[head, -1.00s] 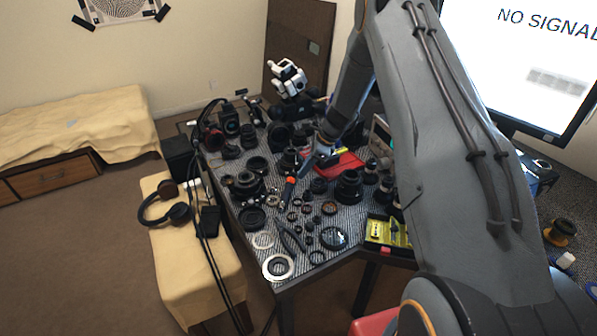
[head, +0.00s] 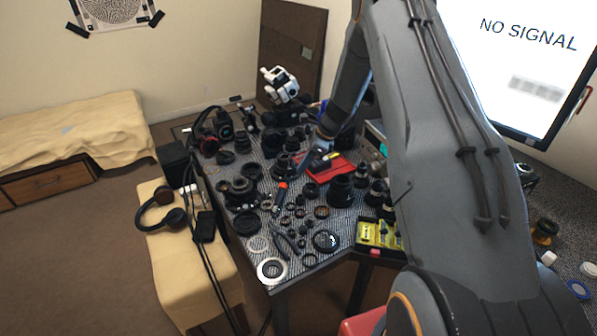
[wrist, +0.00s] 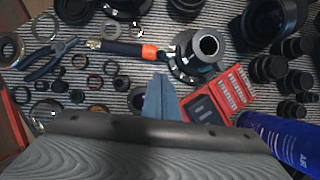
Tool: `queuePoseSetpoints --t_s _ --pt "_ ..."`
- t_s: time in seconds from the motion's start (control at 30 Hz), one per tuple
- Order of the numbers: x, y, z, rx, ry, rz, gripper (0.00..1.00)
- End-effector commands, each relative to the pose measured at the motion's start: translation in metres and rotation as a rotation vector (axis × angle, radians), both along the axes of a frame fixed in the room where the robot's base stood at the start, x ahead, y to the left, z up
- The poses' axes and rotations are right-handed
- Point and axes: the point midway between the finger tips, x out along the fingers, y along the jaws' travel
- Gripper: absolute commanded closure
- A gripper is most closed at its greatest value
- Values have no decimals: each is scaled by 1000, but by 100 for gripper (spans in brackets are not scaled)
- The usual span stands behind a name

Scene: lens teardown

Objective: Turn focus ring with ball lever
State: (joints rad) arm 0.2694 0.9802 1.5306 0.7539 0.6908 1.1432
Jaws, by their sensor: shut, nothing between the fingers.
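In the wrist view my gripper (wrist: 162,92) is shut and empty, its tapered blue-grey fingers pointing at the patterned mat. Just ahead and to the right of the fingertips is a black lens part (wrist: 184,69) with a grey cylinder (wrist: 208,46) on it. I cannot make out a ball lever on it for certain, or tell whether the fingers touch it. In the head view my gripper (head: 305,163) is small, low over the middle of the crowded table, beside dark lens parts (head: 286,160).
An orange-tipped tool (wrist: 130,48) lies left of the lens part. Pliers (wrist: 48,58) and several rings lie farther left. A red case (wrist: 232,92), a blue can (wrist: 285,140) and several black lens barrels (wrist: 268,68) crowd the right. Little of the mat is free.

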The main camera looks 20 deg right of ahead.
Motion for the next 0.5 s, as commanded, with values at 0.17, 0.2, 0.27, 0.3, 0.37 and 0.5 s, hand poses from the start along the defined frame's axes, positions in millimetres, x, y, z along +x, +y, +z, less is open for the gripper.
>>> queuePoseSetpoints --t_s 0.17,0.2,0.27,0.3,0.37,0.5 --pt "-5 -12 32 0 -2 1 100" --pt "-5 -13 35 1 -1 2 100" --pt "-6 -16 38 5 -1 3 100" --pt "-7 -19 37 14 -1 1 100" --pt "-9 -25 35 34 -6 0 100" --pt "-18 -43 29 109 -31 -3 100"
